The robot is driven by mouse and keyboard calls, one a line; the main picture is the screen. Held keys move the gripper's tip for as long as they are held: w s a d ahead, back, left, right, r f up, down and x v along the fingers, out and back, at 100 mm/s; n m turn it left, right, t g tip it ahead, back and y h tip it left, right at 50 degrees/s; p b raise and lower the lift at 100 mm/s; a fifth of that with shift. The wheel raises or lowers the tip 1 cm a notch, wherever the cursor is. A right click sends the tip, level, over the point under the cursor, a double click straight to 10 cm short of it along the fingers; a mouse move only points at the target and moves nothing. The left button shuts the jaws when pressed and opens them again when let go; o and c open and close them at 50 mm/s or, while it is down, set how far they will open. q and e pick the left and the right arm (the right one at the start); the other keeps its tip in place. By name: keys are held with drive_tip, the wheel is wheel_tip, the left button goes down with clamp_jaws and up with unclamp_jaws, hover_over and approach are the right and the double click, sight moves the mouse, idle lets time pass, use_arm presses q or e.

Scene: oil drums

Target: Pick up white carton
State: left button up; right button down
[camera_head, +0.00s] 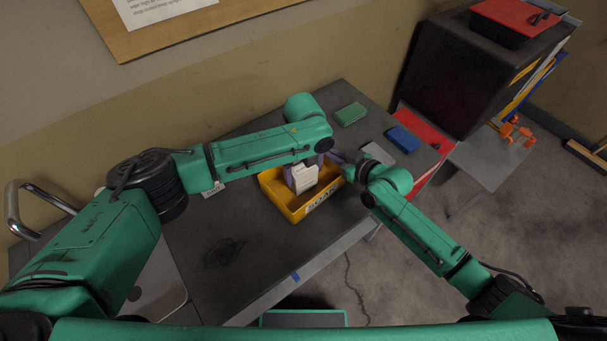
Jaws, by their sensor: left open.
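A white carton (305,179) stands in the yellow bin (288,209) on the dark table, near the bin's back left part. My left gripper (320,158) is over the bin, close to the carton. It is open; its fingers are mostly hidden under the green wrist, and I cannot tell whether they touch the carton. A purple-grey part shows just left of the carton. My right gripper (345,164) is at the bin's right side, pointing left; its jaws are too small and covered to read.
On the dark table (240,262), a green block (350,114), a blue block (402,139) and a grey block (378,153) lie behind and right of the bin. A large black box (465,75) stands farther right. The table's front left is mostly clear.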

use_arm(q)
drive_tip(key=c, duration=1.1)
use_arm(e)
drive_tip(key=shift+s+f, duration=0.1)
drive_tip(key=shift+f, duration=0.05)
use_arm(q)
wheel_tip(320, 180, up, 10)
drive_tip(key=shift+r, duration=0.1)
use_arm(e)
drive_tip(key=c, duration=1)
unclamp_jaws()
use_arm(q)
drive_tip(key=shift+w, duration=0.1)
use_arm(e)
drive_tip(key=shift+o, duration=0.2)
drive_tip(key=v, duration=1.1)
drive_tip(key=shift+d+r, duration=0.3)
drive_tip(key=shift+s, duration=0.1)
